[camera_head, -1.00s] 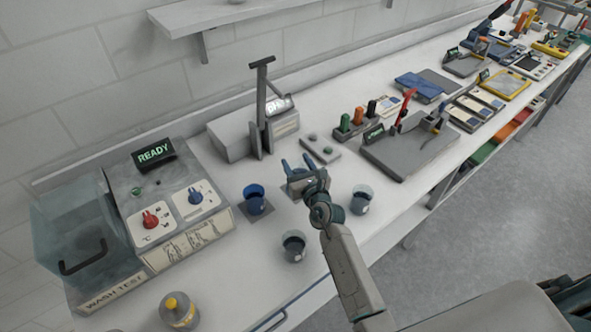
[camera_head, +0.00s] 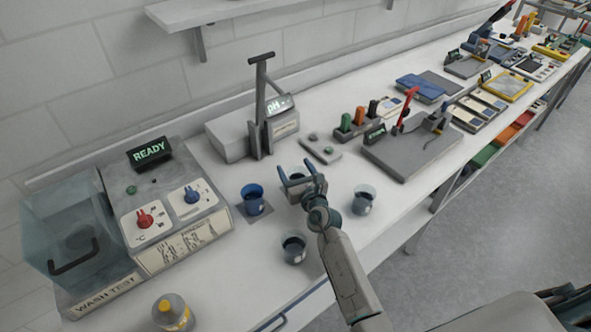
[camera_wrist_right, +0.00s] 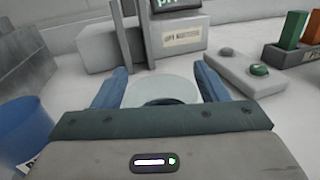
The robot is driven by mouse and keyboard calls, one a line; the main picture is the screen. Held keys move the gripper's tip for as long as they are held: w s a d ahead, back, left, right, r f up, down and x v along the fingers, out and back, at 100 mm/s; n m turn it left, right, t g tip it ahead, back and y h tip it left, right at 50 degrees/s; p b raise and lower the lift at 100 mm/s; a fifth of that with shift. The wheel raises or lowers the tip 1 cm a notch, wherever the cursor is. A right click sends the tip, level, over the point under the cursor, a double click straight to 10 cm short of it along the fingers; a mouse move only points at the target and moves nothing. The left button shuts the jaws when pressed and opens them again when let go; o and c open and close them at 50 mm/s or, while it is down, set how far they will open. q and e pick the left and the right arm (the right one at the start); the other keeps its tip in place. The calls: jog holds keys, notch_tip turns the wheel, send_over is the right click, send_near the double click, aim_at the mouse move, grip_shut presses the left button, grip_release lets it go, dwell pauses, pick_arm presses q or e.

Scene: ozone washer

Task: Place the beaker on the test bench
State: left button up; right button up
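A clear beaker (camera_head: 296,172) stands on the white bench (camera_head: 330,235) in front of the pH meter. My right gripper (camera_head: 295,178) is at this beaker, with its blue fingers spread on either side. In the right wrist view the beaker (camera_wrist_right: 162,91) lies between the fingertips (camera_wrist_right: 160,85); its lower part is hidden, and contact is not clear. Other beakers stand nearby: a blue one (camera_head: 253,200) on a dark square pad, one with dark contents (camera_head: 293,248) at the front, and one (camera_head: 363,200) right of my gripper. My left gripper is out of view.
The wash test machine (camera_head: 165,205), its display reading READY, stands at left. The pH meter (camera_head: 235,138) and a small two-button box (camera_head: 319,148) are behind the gripper. Bench between the front beakers is clear.

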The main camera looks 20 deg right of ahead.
jog(key=shift+r, duration=0.15)
jog(key=s, duration=0.8)
jog(key=s+d, duration=0.1)
jog(key=s, duration=0.3)
